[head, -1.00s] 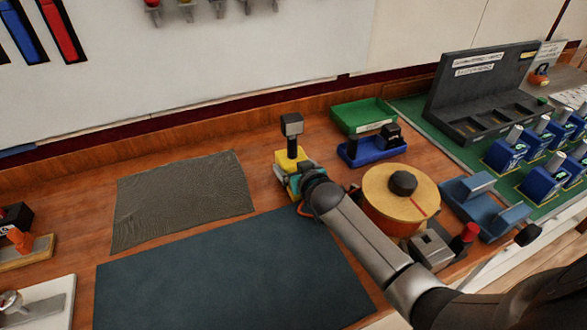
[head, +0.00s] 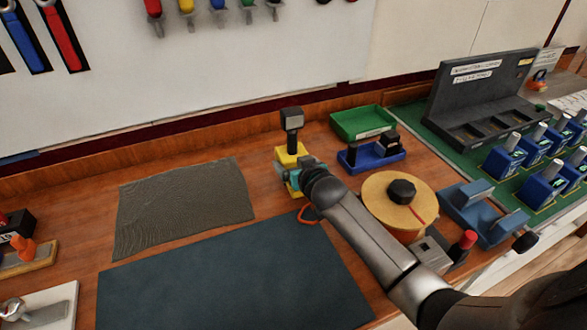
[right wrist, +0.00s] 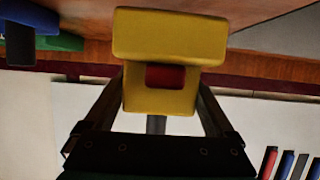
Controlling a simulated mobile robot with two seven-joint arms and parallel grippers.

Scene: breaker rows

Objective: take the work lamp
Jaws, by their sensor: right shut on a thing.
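The work lamp (head: 292,122) has a yellow body, a dark post and a grey boxy head. It stands upright in my right gripper (head: 290,177), left of the blue tray. My right gripper is shut on the lamp's yellow body. In the right wrist view the yellow body (right wrist: 168,38) sits between the two fingers, with a red patch in its middle. The lamp's underside and its gap to the bench are hard to judge, as my gripper covers part of it. My left gripper is not in view.
A blue tray (head: 386,157) and green bin (head: 343,126) stand right of the lamp. A cable drum (head: 374,194) and blue cradle (head: 501,227) lie beyond my forearm. A grey mat (head: 187,207) and dark mat (head: 230,277) are bare. An orange loop (head: 308,215) lies near my wrist.

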